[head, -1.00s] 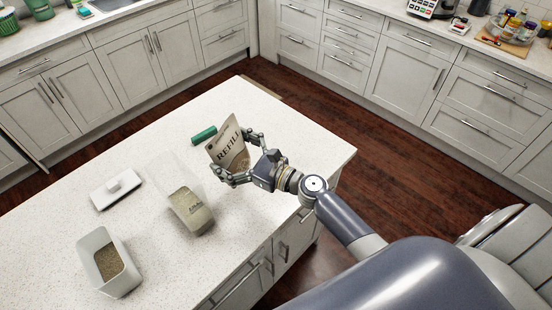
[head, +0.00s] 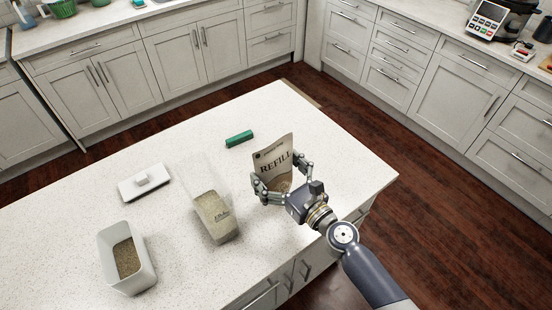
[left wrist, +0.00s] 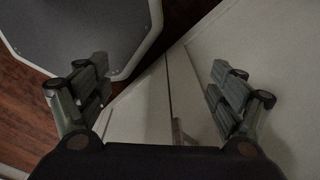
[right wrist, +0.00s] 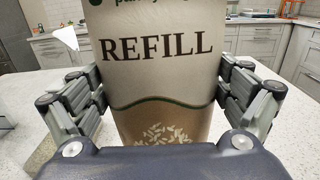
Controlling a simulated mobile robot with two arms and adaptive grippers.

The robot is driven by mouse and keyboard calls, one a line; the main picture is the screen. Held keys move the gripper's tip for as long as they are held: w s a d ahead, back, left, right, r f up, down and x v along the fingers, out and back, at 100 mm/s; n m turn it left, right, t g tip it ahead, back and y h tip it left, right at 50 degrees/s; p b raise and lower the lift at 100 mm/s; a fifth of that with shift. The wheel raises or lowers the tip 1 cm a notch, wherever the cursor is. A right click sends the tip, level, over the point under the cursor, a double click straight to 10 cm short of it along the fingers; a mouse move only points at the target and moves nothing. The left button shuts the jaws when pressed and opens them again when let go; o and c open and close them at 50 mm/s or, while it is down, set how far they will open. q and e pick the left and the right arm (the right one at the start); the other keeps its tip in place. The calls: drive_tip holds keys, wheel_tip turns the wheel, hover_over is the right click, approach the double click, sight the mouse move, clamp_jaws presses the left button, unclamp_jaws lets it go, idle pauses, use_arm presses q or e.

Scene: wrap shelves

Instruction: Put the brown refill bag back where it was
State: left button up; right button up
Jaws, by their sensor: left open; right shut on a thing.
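The brown refill bag (head: 272,163), marked REFILL, is upright at the right part of the white island top. My right gripper (head: 282,184) is shut on it, one finger at each side. In the right wrist view the bag (right wrist: 155,75) fills the middle between the fingers of my right gripper (right wrist: 158,95). I cannot tell whether its base touches the counter. My left gripper (left wrist: 160,88) is open and empty in the left wrist view, facing cabinet fronts and the floor. It is not in the head view.
Left of the bag stands a clear container (head: 212,212) with grainy contents. A white bin (head: 125,262) with grain and a white lid (head: 144,183) are further left. A green roll (head: 239,139) lies behind the bag. The counter's far right corner (head: 345,160) is clear.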

sight(295, 179)
use_arm(q)
drive_tip(key=shift+w+f+b, duration=0.3)
drive_tip(key=shift+f+b, duration=0.5)
drive_tip(key=shift+f, duration=0.05)
drive_tip(key=shift+w+f+b, duration=0.25)
drive_tip(key=shift+f+b, duration=0.55)
use_arm(e)
drive_tip(key=w+f, duration=0.4)
drive_tip(key=w, duration=0.3)
drive_tip(key=shift+w+a+f, duration=0.15)
drive_tip(key=shift+w, duration=0.25)
use_arm(q)
drive_tip(key=shift+f, duration=0.15)
use_arm(e)
drive_tip(key=shift+f, duration=0.1)
use_arm(q)
drive_tip(key=shift+s, duration=0.1)
use_arm(e)
drive_tip(key=o, duration=1)
use_arm(q)
drive_tip(key=shift+a, duration=0.1)
use_arm(e)
drive_tip(key=b+v, duration=0.1)
drive_tip(key=v, duration=1)
use_arm(q)
drive_tip(key=shift+f, duration=0.6)
use_arm(e)
drive_tip(key=shift+s+d, duration=0.3)
drive_tip(key=shift+s, duration=0.15)
